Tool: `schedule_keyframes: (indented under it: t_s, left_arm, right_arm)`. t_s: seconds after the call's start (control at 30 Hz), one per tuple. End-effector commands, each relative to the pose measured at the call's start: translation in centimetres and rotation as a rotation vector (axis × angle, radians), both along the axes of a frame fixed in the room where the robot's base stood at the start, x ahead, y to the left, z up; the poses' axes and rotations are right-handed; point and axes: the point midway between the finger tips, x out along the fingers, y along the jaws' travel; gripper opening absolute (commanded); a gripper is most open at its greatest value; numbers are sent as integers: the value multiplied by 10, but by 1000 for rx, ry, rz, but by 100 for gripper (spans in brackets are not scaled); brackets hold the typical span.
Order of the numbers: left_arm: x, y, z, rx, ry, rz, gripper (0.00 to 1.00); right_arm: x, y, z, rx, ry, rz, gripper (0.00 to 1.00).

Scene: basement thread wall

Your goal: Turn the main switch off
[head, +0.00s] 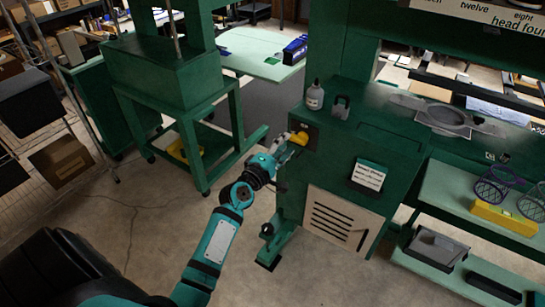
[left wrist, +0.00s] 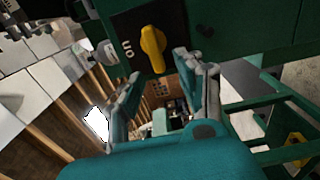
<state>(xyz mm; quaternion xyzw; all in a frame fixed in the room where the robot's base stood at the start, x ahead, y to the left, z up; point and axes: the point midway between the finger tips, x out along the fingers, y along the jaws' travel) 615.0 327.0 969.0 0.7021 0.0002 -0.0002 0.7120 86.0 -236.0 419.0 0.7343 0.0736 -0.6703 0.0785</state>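The main switch is a yellow knob (head: 299,138) on a dark plate on the front of a green machine cabinet (head: 345,150). In the left wrist view the yellow knob (left wrist: 153,48) stands lengthwise up and down on its black plate (left wrist: 132,38), with white lettering that seems to read "ON" beside it. My left gripper (head: 287,150) is close to the knob in the head view. In the left wrist view its two fingers (left wrist: 168,80) are spread apart with nothing between them, and the knob shows just beyond the fingertips. My right gripper is in neither view.
A bottle (head: 314,96) and a padlock-like object (head: 341,107) stand on the cabinet top. Another green machine (head: 180,85) stands left. Bare floor (head: 150,230) lies between.

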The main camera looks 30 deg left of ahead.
Motion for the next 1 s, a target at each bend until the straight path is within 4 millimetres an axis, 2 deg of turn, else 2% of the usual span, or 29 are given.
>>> schedule_keyframes:
  t_s: [0.03, 0.2, 0.4, 0.57, 1.0]
  left_arm:
    - [-13, 0, -2, 0, 3, 0, 38]
    - [-49, 0, -1, 0, 2, 0, 38]
    - [-76, 0, 0, -1, 0, 0, 38]
    - [-84, 0, 0, -1, -1, 0, 38]
    - [-84, 0, 0, -2, -1, 0, 38]
  right_arm:
    - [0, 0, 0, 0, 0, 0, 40]
    - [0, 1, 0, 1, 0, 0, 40]
    - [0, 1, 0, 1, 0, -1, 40]
    - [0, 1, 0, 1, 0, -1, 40]
    - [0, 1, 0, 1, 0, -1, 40]
